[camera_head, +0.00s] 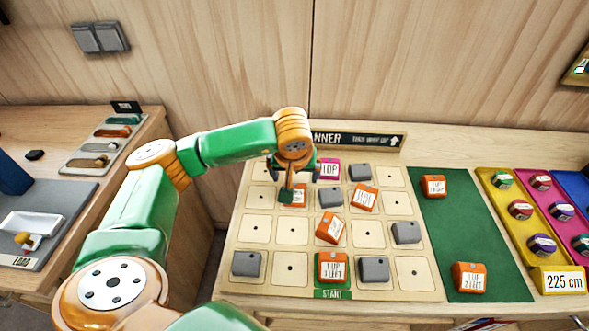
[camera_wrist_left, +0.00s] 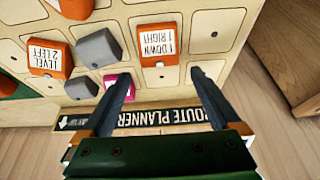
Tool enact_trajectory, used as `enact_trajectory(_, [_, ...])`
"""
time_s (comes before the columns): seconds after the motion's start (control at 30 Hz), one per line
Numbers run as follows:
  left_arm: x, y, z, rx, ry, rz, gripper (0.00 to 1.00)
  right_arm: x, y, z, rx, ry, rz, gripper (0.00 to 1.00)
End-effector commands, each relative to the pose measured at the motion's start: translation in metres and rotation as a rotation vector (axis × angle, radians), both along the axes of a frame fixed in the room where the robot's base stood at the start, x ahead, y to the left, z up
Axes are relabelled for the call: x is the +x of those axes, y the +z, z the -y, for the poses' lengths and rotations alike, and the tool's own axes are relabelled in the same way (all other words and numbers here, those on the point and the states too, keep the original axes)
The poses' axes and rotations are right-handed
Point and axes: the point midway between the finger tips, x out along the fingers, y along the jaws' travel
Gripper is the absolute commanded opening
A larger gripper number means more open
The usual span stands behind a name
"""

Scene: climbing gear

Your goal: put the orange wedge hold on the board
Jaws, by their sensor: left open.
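An orange wedge hold with a white label (camera_head: 299,196) sits in the second row of the board (camera_head: 262,228), partly hidden by my left gripper (camera_head: 294,180). The wrist view shows this hold (camera_wrist_left: 158,48) upside down, labelled "1 DOWN 1 RIGHT", in its square just beyond the fingertips. My left gripper (camera_wrist_left: 161,75) is open, with nothing between its fingers. Other orange holds on the board are a right one (camera_head: 366,197), a tilted middle one (camera_head: 331,230) and one at START (camera_head: 333,268). Two more lie on the green mat (camera_head: 447,230): upper (camera_head: 433,185) and lower (camera_head: 469,278).
Several grey blocks, such as one at the front left (camera_head: 247,264), and a pink TOP block (camera_head: 328,169) occupy board squares. The ROUTE PLANNER sign (camera_head: 365,140) stands along the back. Yellow (camera_head: 505,210) and pink trays hold small round items at right. Several squares are empty.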

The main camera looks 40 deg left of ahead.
Motion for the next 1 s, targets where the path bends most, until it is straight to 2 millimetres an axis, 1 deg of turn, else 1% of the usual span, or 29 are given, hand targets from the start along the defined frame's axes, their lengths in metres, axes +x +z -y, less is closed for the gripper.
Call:
enact_trajectory(0.03, [-0.003,0.010,0.003,-0.001,-0.001,0.008,0.97,0.000,-0.005,0.000,0.000,0.000,0.000,0.50])
enact_trajectory(0.13, [-0.011,0.035,0.008,-0.001,-0.002,0.006,0.97,0.000,-0.009,0.000,0.000,0.000,0.000,0.50])
enact_trajectory(0.2, [-0.016,0.048,0.011,-0.001,0.000,0.004,0.97,0.000,-0.010,0.000,0.000,0.000,0.000,0.50])
enact_trajectory(0.3, [-0.021,0.060,0.014,-0.001,-0.001,0.003,0.97,0.000,-0.011,0.000,0.000,-0.001,0.000,0.50])
enact_trajectory(0.43, [-0.023,0.064,0.015,-0.001,0.000,-0.001,0.97,0.000,-0.011,0.000,0.000,-0.001,0.000,0.50])
enact_trajectory(0.8, [-0.023,0.065,0.014,-0.001,0.001,-0.001,0.97,0.000,-0.009,-0.001,0.001,-0.001,0.001,0.50])
enact_trajectory(0.87, [-0.023,0.074,0.014,-0.001,0.001,-0.001,0.97,0.000,-0.001,-0.001,0.001,-0.002,0.001,0.50])
enact_trajectory(1.0, [-0.023,0.111,0.014,-0.001,0.001,-0.001,0.97,0.000,0.037,-0.001,0.002,-0.002,0.001,0.50])
